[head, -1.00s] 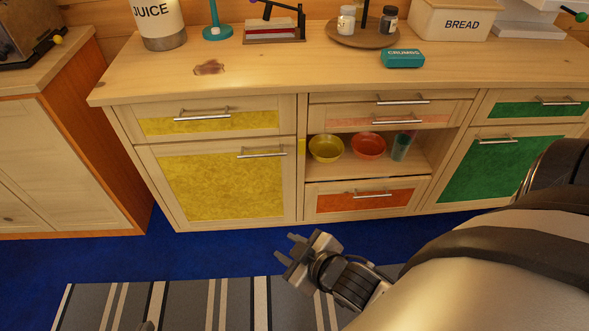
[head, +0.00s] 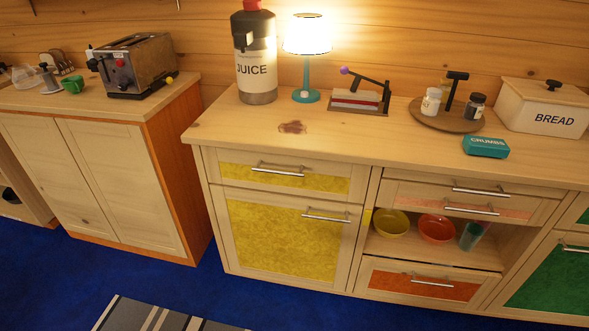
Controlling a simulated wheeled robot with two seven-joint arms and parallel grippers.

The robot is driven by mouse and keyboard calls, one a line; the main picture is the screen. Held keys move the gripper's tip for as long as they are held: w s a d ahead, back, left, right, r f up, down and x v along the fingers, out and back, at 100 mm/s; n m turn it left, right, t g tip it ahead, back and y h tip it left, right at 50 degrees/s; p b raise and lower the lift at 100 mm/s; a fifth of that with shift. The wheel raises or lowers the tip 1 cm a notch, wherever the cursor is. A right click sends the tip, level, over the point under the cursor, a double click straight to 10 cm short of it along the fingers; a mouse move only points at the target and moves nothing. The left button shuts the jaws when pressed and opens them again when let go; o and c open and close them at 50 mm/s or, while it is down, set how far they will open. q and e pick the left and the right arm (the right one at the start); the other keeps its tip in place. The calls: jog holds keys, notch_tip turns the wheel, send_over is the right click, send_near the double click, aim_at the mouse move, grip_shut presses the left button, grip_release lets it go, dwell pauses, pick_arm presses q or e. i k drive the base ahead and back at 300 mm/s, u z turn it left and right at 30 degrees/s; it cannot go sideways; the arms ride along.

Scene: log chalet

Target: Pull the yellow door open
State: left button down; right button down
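The yellow door (head: 282,240) is the large lower panel at the left of the wooden counter unit. It has a yellow face in a pale wood frame and is shut. Its horizontal metal bar handle (head: 326,216) sits near its top right corner. A yellow drawer (head: 285,177) with its own bar handle is just above it and is shut. Neither of my grippers shows in the head view now.
An open shelf right of the door holds a yellow bowl (head: 391,223), a red bowl (head: 437,229) and a green cup (head: 472,235). An orange drawer (head: 426,285) is below. Blue floor (head: 240,300) in front is clear, with a striped rug (head: 150,316) at lower left.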

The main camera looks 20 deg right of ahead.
aim_at(308, 241)
jog(key=u, duration=1.75)
jog(key=k, duration=1.2)
jog(key=z, duration=1.15)
